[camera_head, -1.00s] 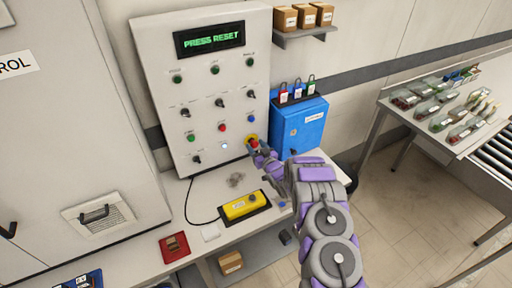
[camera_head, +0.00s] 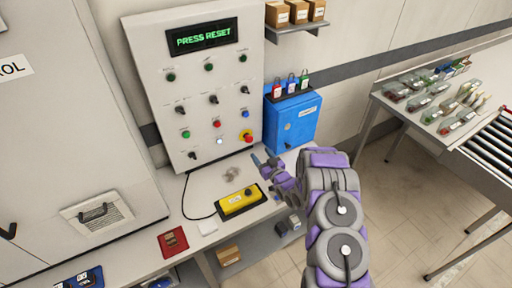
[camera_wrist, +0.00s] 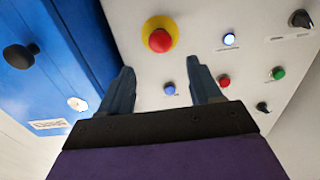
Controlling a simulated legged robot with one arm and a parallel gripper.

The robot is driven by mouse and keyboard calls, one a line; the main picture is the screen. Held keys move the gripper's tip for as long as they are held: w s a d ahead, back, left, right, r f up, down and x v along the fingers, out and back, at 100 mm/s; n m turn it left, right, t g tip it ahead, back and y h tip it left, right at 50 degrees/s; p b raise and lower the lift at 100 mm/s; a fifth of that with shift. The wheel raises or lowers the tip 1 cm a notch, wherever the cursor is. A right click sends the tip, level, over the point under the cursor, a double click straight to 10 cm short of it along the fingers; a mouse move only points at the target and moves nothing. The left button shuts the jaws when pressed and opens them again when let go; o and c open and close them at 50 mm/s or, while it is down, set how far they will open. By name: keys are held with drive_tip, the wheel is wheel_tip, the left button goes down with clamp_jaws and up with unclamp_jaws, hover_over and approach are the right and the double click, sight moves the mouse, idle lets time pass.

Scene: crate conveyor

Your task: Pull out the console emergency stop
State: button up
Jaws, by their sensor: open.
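The console emergency stop (camera_head: 247,136) is a red mushroom button on a yellow ring at the lower right of the grey console panel (camera_head: 160,100). It also shows in the wrist view (camera_wrist: 160,40), beyond and between my fingertips. My gripper (camera_head: 262,166) is open and empty, below and a little right of the button in the head view. The two dark fingers of my gripper (camera_wrist: 160,80) are spread apart and do not touch the button. The console display (camera_head: 202,37) reads "PRESS RESET". A white lit button (camera_head: 219,141) sits left of the emergency stop.
A blue box (camera_head: 292,122) with padlocks on top stands just right of the console. A yellow pendant box (camera_head: 240,201) with a cable lies on the bench (camera_head: 205,190) below. A table with clear packs (camera_head: 440,100) stands at the right.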

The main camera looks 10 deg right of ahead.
drive_tip(key=p+v, duration=0.1)
drive_tip(key=v, duration=0.6)
drive_tip(key=shift+s, duration=0.25)
drive_tip(key=shift+w+d+r, duration=0.1)
drive_tip(key=d+r+g+h, duration=0.4)
drive_tip(key=r+g, duration=0.2)
drive_tip(key=r, duration=0.2)
drive_tip(key=s+d+r+m+g+h, duration=0.1)
drive_tip(key=s+r+m+g+h, duration=0.2)
drive_tip(key=s+r, duration=0.7)
drive_tip(key=s+a+r+g, duration=0.3)
drive_tip(key=s, duration=1)
drive_tip(key=s+a+r+g+y, duration=0.1)
drive_tip(key=s+a+r+g, duration=0.2)
drive_tip(key=s, duration=0.9)
drive_tip(key=s+a+r+g, duration=0.4)
drive_tip(key=s+a+r, duration=0.1)
drive_tip(key=s, duration=0.8)
drive_tip(key=shift+s+r+m, duration=0.25)
drive_tip(key=shift+s+m, duration=0.05)
